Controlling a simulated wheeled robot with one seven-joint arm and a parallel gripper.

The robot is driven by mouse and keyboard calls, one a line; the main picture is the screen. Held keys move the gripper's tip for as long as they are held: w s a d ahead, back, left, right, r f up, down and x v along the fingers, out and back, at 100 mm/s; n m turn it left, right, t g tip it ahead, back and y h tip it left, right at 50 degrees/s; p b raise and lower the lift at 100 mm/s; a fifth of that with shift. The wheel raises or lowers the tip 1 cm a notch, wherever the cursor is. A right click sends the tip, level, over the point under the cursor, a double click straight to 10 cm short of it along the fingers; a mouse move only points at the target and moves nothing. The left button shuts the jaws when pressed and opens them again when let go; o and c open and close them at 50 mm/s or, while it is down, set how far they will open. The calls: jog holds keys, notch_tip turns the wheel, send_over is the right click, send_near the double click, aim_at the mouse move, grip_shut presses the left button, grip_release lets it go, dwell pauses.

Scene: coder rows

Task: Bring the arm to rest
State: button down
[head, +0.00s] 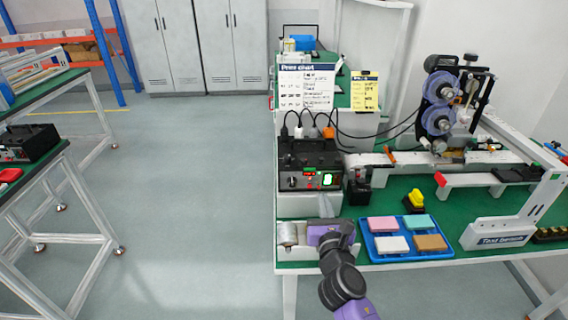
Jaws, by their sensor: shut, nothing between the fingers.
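My arm (342,272), dark grey and purple, reaches up from the bottom of the head view to the front left corner of the green-topped workbench (462,212). My gripper (327,207) is at its far end, in front of the black control box with lit displays. Its fingers look pale and closed, with nothing seen between them. The gripper is above or beside a white holder with a metallic roll (288,234); I cannot tell if they touch.
A blue tray (408,256) with pink, teal, white and brown blocks lies right of the arm. A yellow-and-black item (415,200) stands behind it. The coder machine (441,110) and a white frame (533,210) stand further right. Open floor (200,200) lies to the left.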

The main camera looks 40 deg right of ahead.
jog(key=shift+w+a+r+m, duration=0.1)
jog(key=shift+a+r+m, duration=0.1)
jog(key=shift+m, duration=0.4)
jog(key=shift+w+a+r+m, duration=0.1)
jog(key=shift+a+m, duration=0.05)
jog(key=shift+m, duration=0.45)
jog(key=s+a+m+t+y, duration=0.3)
jog(key=s+a+m+y, duration=0.5)
jog(key=s+a+m, duration=0.95)
jog(key=s+a+m+g+y, duration=0.1)
jog(key=s+m, duration=0.3)
jog(key=s, duration=0.6)
jog(key=s+a+r+m+g+y, duration=0.1)
jog(key=s+a+m, duration=0.3)
jog(key=s, duration=0.6)
jog(key=shift+s+r+m+g, duration=0.2)
jog(key=shift+s+m+g, duration=0.1)
jog(key=shift+m+g, duration=0.3)
